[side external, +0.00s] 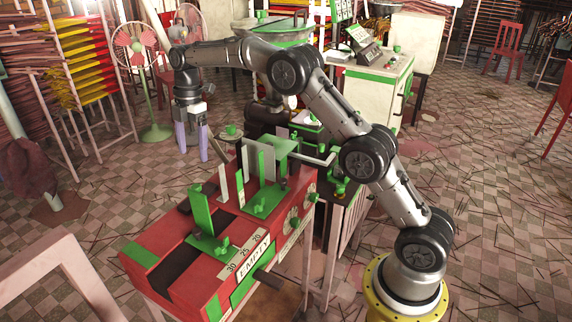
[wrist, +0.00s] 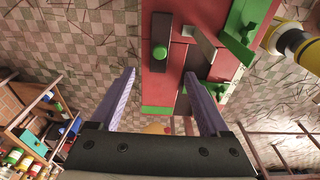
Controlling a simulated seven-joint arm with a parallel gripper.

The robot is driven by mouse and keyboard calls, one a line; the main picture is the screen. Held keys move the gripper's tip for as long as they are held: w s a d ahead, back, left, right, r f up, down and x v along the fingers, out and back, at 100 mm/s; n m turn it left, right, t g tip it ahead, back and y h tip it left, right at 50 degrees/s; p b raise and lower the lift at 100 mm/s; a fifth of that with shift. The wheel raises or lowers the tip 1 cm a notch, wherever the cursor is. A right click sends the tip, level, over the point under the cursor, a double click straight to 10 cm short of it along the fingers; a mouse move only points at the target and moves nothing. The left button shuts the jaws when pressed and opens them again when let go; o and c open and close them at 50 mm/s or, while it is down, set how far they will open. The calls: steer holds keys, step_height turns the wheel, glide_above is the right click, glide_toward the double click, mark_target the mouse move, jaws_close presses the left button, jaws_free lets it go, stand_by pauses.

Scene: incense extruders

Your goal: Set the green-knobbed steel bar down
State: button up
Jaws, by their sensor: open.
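In the wrist view a dark steel bar (wrist: 161,30) with a round green knob (wrist: 160,53) lies along the red bench (wrist: 150,82), just beyond my fingertips and roughly in line with the gap between them. My gripper (wrist: 160,72) is open, and nothing shows between its two purple fingers. In the side view my gripper (side external: 193,156) points down at the far left side of the red bench (side external: 165,240). A green knob (side external: 231,129) shows to its right; I cannot tell there whether it belongs to the bar.
Green upright plates (side external: 200,208) and a grey plate (side external: 258,163) stand on the bench. A label reading EMPTY (side external: 253,258) is on its front. A green fan (side external: 140,60) and incense racks (side external: 85,75) stand behind at left.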

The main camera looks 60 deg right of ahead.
steer(key=s+a+r+m+t, duration=0.1)
steer(key=s+r+m+t, duration=0.1)
steer(key=s+r+m, duration=0.6)
steer(key=s+a+r+m+t, duration=0.1)
steer(key=s+r, duration=0.4)
steer(key=s, duration=0.7)
steer(key=s+f+m+t, duration=0.1)
steer(key=s+f+m, duration=0.2)
steer(key=s, duration=0.7)
steer(key=s+f+m+t+h, duration=0.1)
steer(key=s+f+m, duration=0.2)
steer(key=s+m, duration=0.3)
steer(key=s, duration=0.4)
steer(key=shift+s+a+f+t, duration=0.15)
steer(key=shift+a+t, duration=0.1)
steer(key=shift+t, duration=0.05)
